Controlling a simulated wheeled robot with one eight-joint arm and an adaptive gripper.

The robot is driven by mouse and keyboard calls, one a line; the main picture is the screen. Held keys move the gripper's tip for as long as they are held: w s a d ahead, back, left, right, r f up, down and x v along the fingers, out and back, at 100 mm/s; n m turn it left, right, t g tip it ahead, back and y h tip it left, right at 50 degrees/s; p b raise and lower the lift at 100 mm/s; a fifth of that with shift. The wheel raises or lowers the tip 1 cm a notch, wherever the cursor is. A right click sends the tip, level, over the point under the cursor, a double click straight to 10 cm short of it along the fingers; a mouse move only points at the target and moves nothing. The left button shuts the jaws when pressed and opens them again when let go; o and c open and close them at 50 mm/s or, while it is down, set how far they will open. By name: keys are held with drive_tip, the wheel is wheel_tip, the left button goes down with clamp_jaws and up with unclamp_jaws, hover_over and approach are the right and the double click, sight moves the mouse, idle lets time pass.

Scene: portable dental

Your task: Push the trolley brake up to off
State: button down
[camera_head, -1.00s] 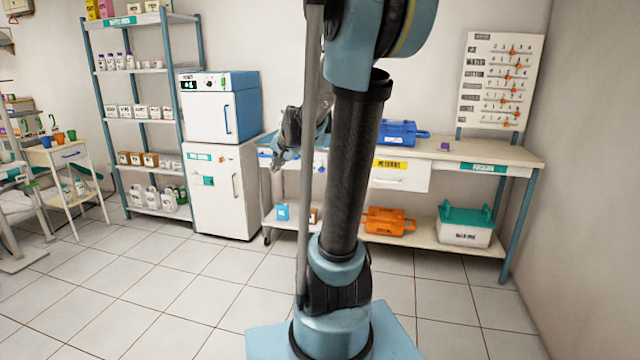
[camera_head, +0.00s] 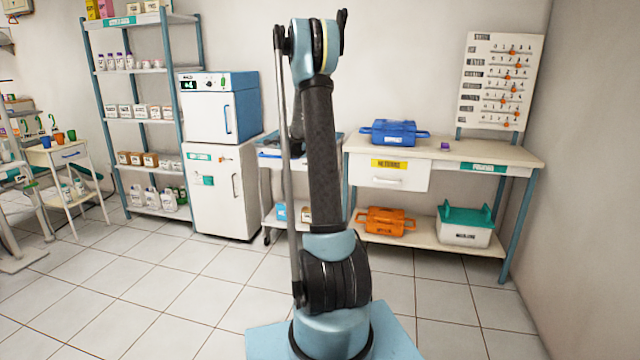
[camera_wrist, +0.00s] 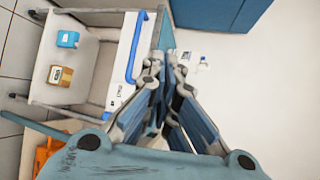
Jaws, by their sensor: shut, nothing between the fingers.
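The trolley (camera_head: 270,215) is a small white cart between the white cabinet and the workbench, partly hidden by my arm in the head view. In the wrist view its white drawer front (camera_wrist: 116,85) has a blue bar handle (camera_wrist: 135,45), and its lower shelf (camera_wrist: 98,72) shows to the left. I cannot make out the brake in either view. My gripper (camera_wrist: 168,62) is shut and empty, its fingertips near the trolley's blue edge in the wrist picture; I cannot tell whether they touch. My arm mostly hides the gripper in the head view.
The white cabinet (camera_head: 222,190) is close on the left, and the workbench (camera_head: 450,153) on the right. An orange case (camera_head: 385,221) is on its lower shelf. Tiled floor in front is clear.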

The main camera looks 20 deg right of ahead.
drive_tip(key=w+d+f+m+t+h, duration=0.45)
drive_tip(key=w+d+f+m, duration=0.6)
drive_tip(key=w+f, duration=0.4)
drive_tip(key=s+d+f+m+h, duration=0.1)
drive_tip(key=d+f+m+h, duration=0.3)
drive_tip(key=f, duration=0.6)
drive_tip(key=s+d+f+m+g+h, duration=0.1)
drive_tip(key=d+f+m+h, duration=0.3)
drive_tip(key=f, duration=0.7)
drive_tip(key=d+m, duration=0.2)
drive_tip(key=m, duration=0.2)
drive_tip(key=shift+s+d, duration=0.2)
drive_tip(key=shift+s, duration=0.15)
drive_tip(key=shift+w+d+m+g, duration=0.1)
drive_tip(key=shift+m+g, duration=0.15)
